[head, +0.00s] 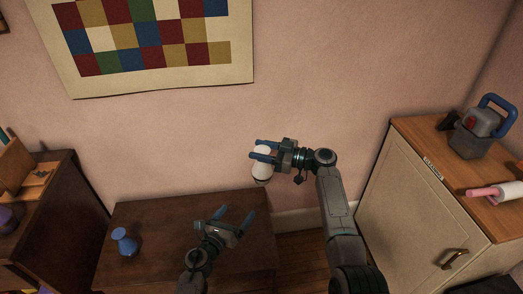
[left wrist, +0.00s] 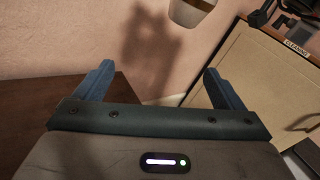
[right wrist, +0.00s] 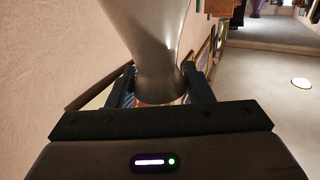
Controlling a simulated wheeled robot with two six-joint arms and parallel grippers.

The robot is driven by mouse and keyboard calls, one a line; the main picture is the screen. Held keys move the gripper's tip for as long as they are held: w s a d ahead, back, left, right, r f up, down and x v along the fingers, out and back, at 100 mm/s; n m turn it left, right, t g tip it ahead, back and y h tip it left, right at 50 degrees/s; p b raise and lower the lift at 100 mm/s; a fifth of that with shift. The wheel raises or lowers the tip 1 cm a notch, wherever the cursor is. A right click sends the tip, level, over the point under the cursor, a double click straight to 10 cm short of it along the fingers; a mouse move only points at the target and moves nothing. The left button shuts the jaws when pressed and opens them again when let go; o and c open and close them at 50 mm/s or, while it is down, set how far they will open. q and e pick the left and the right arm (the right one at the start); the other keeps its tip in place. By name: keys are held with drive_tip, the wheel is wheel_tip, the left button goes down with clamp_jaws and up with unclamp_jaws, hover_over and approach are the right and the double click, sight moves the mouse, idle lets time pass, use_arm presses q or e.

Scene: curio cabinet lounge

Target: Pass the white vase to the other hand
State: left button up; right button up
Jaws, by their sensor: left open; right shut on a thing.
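The white vase (head: 261,166) is held in the air above the back right of the dark table. My right gripper (head: 264,150) is shut on it, with blue fingers on either side. In the right wrist view the vase (right wrist: 156,45) stands between the fingers and looks grey in shadow. The left wrist view shows part of the vase (left wrist: 190,12) at the top edge; the rest is cut off. My left gripper (head: 233,217) is open and empty, lower than the vase and apart from it, over the table. Its spread fingers show in the left wrist view (left wrist: 160,85).
A blue vase (head: 124,242) stands on the dark table (head: 160,215) at left. A cream cabinet (head: 415,190) at right bears a grey and blue container (head: 481,130) and a pink and white roll (head: 497,192). A dark cabinet (head: 62,215) stands at far left. The pink wall is close behind.

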use_arm(q)
drive_tip(key=s+a+f+n+g+y, duration=0.2)
drive_tip(key=s+a+f+n, duration=0.2)
drive_tip(key=s+f+n, duration=0.4)
drive_tip(key=s+a+f+n+g+y, duration=0.2)
drive_tip(key=s+a+f+n+y, duration=0.15)
drive_tip(key=s+f+n, duration=0.55)
drive_tip(key=s+a+f+n+g+y, duration=0.2)
drive_tip(key=s+a+f+n, duration=0.3)
drive_tip(key=f, duration=0.6)
drive_tip(key=s+a+f+n+g, duration=0.2)
drive_tip(key=s+f+n+g, duration=0.2)
drive_tip(key=s, duration=0.7)
drive_tip(key=s+a+f+n+g, duration=0.3)
drive_tip(key=s+f+n, duration=0.6)
drive_tip(key=s, duration=0.3)
drive_tip(key=shift+f+n+g, duration=0.15)
drive_tip(key=shift+n+g, duration=0.65)
drive_tip(key=shift+n, duration=0.1)
drive_tip(key=shift+s, duration=0.1)
